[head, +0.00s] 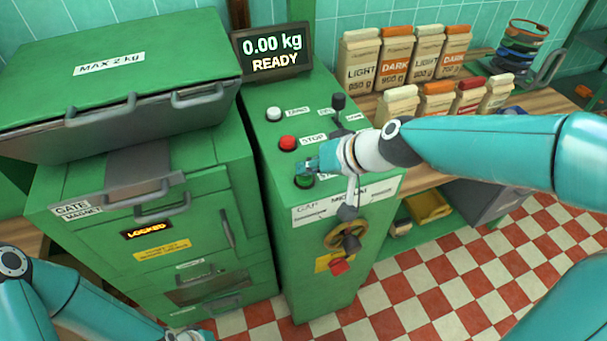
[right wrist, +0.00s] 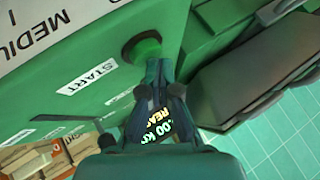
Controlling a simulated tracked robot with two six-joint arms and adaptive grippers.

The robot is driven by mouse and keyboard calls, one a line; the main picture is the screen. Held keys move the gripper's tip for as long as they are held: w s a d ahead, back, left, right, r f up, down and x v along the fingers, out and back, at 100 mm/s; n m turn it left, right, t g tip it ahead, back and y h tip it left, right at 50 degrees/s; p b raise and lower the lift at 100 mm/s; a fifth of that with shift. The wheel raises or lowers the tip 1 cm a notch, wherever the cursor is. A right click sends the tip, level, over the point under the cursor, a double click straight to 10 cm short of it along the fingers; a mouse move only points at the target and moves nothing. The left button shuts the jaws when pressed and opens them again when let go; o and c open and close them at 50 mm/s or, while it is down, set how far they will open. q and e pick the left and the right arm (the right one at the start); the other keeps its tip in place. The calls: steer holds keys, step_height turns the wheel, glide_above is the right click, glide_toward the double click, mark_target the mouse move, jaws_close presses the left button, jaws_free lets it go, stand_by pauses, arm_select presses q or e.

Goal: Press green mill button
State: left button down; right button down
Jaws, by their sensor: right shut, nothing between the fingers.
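The green mill button (head: 303,182) sits on the sloping top of the green mill cabinet, below the red stop button (head: 288,143). My right gripper (head: 312,172) is shut and empty, pointing down right at the green button and covering part of it. In the right wrist view, the button (right wrist: 142,48) has a dark collar and stands beside the START label (right wrist: 92,77). The closed fingertips (right wrist: 158,66) overlap its lower edge there; I cannot tell whether they touch it. Only a bit of my left gripper (head: 192,336) shows at the bottom edge; its fingers are hidden.
A display (head: 272,54) reads 0.00 kg READY. A white button (head: 274,114) and a small black lever (head: 339,102) are also on the panel. A green locked cabinet (head: 150,235) stands left. Coffee bags (head: 397,57) stand on the shelf behind my right arm.

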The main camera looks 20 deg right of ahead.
mark_target(308, 177)
steer(key=shift+f, duration=0.15)
stand_by(0.4)
steer(key=shift+r+p, duration=0.65)
steer(key=shift+r, duration=0.3)
steer(key=shift+r, duration=0.1)
step_height(308, 177, up, 5)
steer(key=p, duration=0.4)
stand_by(0.6)
